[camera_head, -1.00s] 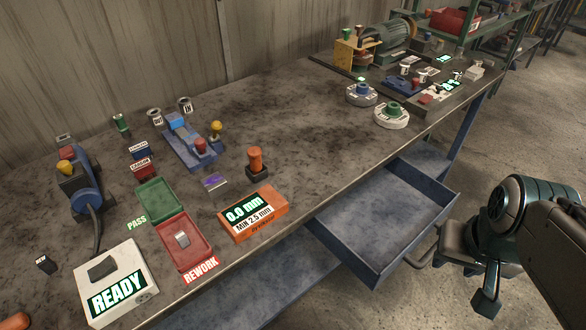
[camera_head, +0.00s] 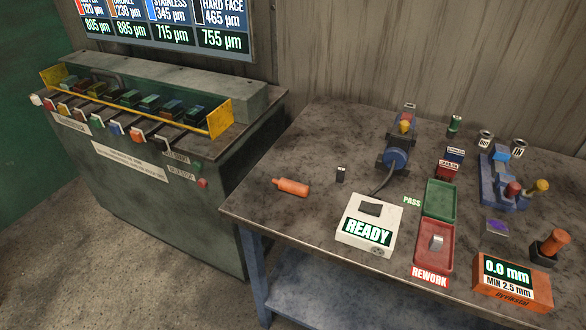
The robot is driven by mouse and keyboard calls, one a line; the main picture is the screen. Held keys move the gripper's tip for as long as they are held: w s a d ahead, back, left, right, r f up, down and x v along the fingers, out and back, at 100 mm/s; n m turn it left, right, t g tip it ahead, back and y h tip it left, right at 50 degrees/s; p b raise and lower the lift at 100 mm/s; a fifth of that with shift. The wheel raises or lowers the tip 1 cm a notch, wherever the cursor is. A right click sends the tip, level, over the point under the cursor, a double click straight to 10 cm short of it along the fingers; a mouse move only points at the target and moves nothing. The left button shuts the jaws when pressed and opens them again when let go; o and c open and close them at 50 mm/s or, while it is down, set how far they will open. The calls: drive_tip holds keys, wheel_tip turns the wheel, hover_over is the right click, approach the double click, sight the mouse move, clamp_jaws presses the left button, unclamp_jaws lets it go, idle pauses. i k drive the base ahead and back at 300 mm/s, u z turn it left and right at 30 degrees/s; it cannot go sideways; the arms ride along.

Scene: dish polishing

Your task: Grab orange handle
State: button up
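An orange cylindrical handle (camera_head: 291,187) lies on its side on the workbench (camera_head: 330,140), near the bench's left end. It has a narrower tip at its left and nothing touches it. A second orange-topped knob (camera_head: 553,242) stands upright on a dark base at the right, behind the orange gauge box (camera_head: 513,287). My gripper is not in view now.
A white READY box (camera_head: 369,224) with a cable to a blue tool (camera_head: 397,155) sits right of the handle. Green PASS (camera_head: 440,201) and red REWORK (camera_head: 434,246) trays lie farther right. A cabinet with a row of colored levers (camera_head: 140,115) stands left of the bench.

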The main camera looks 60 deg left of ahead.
sight(295, 188)
drive_tip(key=u, duration=2.35)
drive_tip(key=k, duration=0.4)
drive_tip(key=u, duration=0.8)
drive_tip(key=i, duration=1.4)
drive_tip(key=z, duration=0.8)
